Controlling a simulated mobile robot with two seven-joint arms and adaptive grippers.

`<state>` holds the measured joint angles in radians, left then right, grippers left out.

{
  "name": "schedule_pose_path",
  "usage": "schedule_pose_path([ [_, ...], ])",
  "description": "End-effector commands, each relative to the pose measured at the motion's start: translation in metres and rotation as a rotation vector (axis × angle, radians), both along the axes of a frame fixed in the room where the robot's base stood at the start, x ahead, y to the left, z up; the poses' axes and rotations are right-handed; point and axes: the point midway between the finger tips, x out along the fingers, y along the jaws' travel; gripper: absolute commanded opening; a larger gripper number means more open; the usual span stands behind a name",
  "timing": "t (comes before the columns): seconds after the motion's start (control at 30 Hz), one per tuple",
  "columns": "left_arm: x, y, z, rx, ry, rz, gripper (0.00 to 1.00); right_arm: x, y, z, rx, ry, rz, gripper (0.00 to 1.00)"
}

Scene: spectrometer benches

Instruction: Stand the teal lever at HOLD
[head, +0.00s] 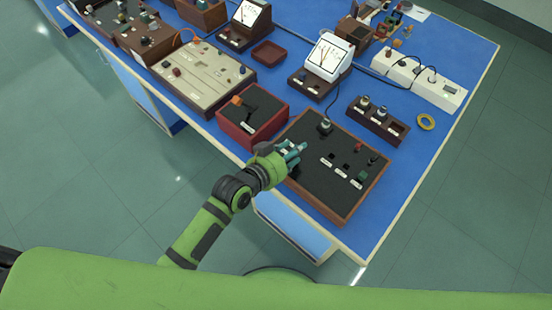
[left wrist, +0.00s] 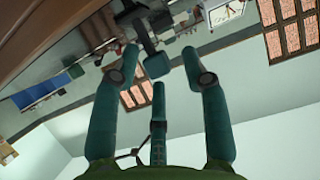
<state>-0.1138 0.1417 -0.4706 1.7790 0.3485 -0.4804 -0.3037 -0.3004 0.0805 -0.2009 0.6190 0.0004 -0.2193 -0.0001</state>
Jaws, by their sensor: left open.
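The teal lever shows in the left wrist view as a dark teal block (left wrist: 155,64) on a black shaft. It is at the mouth of my left gripper, between and just beyond the spread fingertips, with no clear contact. In the head view my left gripper (head: 297,152), with teal fingers, is open at the left side of the black-topped wooden panel (head: 318,187). There its fingers hide most or all of the lever, so I cannot read its position. White labels (head: 340,170) on the panel are too small to read. My right gripper is not in view.
A red box (head: 252,117) with an orange-tipped lever stands close to the left. A dark switch box (head: 378,120) and a yellow ring (head: 426,121) lie behind.

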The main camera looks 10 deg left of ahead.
Motion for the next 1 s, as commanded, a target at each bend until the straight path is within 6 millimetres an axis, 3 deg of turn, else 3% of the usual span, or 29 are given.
schedule_pose_path([
  [0.2,-0.036,0.027,0.019,0.003,-0.001,0.0,0.45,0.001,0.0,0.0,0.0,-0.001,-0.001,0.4],
  [0.43,-0.063,0.048,0.035,0.002,-0.002,0.001,0.45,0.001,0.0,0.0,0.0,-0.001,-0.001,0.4],
  [1.0,-0.071,0.054,0.04,0.001,-0.003,0.002,0.45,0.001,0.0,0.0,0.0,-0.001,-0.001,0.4],
])
